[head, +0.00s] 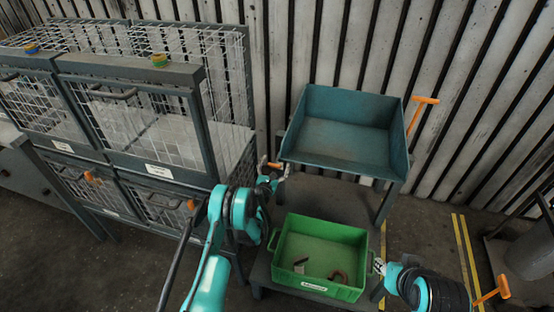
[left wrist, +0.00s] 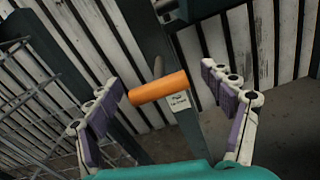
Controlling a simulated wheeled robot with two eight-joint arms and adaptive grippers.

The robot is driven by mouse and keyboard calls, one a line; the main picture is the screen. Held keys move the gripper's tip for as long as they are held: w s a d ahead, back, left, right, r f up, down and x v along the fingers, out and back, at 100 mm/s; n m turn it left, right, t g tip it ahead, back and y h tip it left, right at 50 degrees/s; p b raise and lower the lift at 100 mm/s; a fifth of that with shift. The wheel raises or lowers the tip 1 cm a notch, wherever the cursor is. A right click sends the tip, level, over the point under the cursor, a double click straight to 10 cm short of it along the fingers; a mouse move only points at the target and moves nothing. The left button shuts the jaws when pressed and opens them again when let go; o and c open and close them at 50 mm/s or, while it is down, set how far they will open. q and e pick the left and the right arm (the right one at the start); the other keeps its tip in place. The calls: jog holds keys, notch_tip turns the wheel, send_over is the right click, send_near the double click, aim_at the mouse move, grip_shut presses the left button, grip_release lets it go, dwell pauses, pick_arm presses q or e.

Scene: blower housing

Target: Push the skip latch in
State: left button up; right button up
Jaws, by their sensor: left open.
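The skip (head: 345,135) is a dark teal open-topped tray on a stand against the wall. An orange latch handle (left wrist: 158,87) on a thin rod sits beside a dark post with a small white label (left wrist: 179,101). In the head view the orange latch (head: 274,165) shows small at the skip's left front corner. My left gripper (head: 280,175) is right by it. In the left wrist view my left gripper (left wrist: 160,78) is open, with the orange handle between and ahead of its spread fingers, apart from the pads. My right gripper (head: 379,266) is at the green crate's right end; its fingers are too small to read.
A green crate (head: 285,262) with a few small parts stands below the skip. Wire-mesh cages (head: 140,130) with orange handles stand at the left. Another orange handle (head: 425,100) sticks out at the skip's right. Yellow floor lines (head: 463,245) run at the right.

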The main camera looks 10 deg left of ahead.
aim_at(277, 158)
pick_arm(q)
jog(key=shift+r, duration=0.15)
jog(key=shift+s, duration=0.1)
jog(key=shift+c, duration=0.9)
jog(key=c, duration=1.6)
pick_arm(e)
jog(key=shift+s, duration=0.15)
